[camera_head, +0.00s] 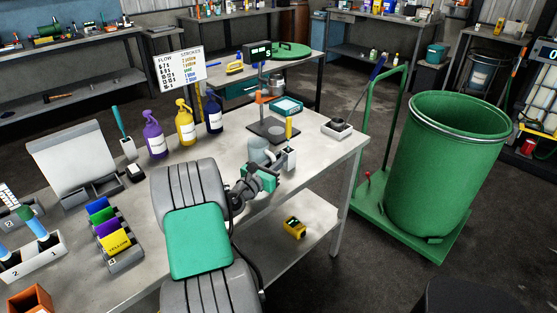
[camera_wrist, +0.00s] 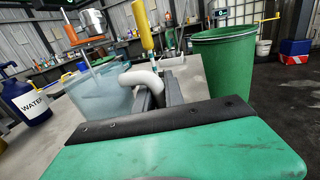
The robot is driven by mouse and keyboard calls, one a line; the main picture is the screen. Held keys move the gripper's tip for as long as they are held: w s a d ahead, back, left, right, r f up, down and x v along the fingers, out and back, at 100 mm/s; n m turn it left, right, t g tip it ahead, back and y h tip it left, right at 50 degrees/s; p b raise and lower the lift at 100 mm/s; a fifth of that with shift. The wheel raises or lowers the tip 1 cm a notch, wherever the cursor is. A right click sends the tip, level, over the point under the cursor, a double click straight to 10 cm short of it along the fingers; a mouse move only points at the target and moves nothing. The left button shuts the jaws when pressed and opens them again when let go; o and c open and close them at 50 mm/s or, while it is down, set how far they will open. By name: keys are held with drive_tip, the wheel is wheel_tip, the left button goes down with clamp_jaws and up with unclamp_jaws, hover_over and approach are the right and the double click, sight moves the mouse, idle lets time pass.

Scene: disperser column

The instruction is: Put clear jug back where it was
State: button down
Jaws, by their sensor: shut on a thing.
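The clear jug (camera_head: 259,151) is at the right part of the grey workbench, in front of the disperser stand's dark base plate (camera_head: 266,127). In the wrist view the jug (camera_wrist: 103,92) is upright, with its pale handle (camera_wrist: 143,80) towards me. My gripper (camera_wrist: 163,92) is shut on that handle; in the head view my gripper (camera_head: 263,178) is partly hidden by my arm. The disperser's thin shaft (camera_wrist: 86,60) shows behind or above the jug's rim; I cannot tell which. I cannot tell whether the jug's base touches the bench.
A yellow-handled tool (camera_head: 289,127) stands in a white holder (camera_head: 289,158) close right of the jug. Purple (camera_head: 153,140), yellow (camera_head: 185,122) and dark blue WATER (camera_head: 213,112) bottles stand left. A green drum (camera_head: 448,155) is beyond the bench's right end. Bare bench (camera_head: 330,152) lies right.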

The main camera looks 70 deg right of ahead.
drive_tip(key=c, duration=1.4)
unclamp_jaws()
drive_tip(key=shift+f, duration=0.1)
drive_tip(key=shift+c, duration=0.2)
drive_tip(key=shift+w+a, duration=0.1)
drive_tip(key=shift+a, duration=0.1)
drive_tip(key=v, duration=1.1)
drive_tip(key=shift+a, duration=0.3)
